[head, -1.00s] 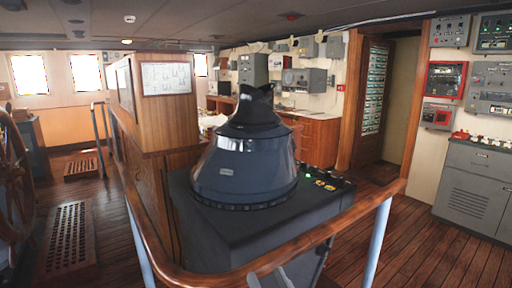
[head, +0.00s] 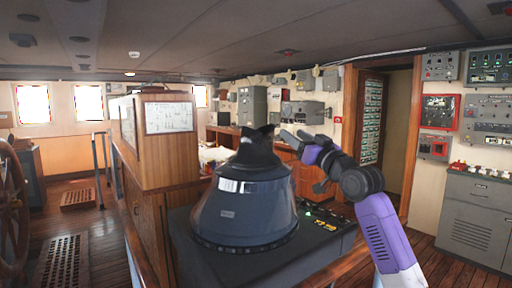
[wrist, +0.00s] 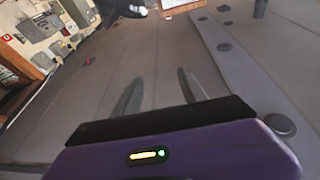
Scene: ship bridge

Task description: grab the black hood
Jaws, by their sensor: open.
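The black hood (head: 254,150) is the dark, horned eyepiece on top of a wide, glossy dark cone (head: 245,205), upright on a dark console. My gripper (head: 290,137) is just right of the hood's upper end in the head view, at about its height. It looks apart from the hood, though the depth between them is hard to judge. In the wrist view my gripper (wrist: 160,92) shows two grey fingers spread apart with nothing between them. I cannot make out the hood for certain in that view, which is mostly grey ceiling.
The console top (head: 335,228) carries small buttons at its right. A wooden cabinet (head: 160,150) stands close left of the cone. A grey cabinet (head: 475,215) stands by the right wall. The plank floor at left has grates (head: 65,262) and a ship's wheel (head: 12,205).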

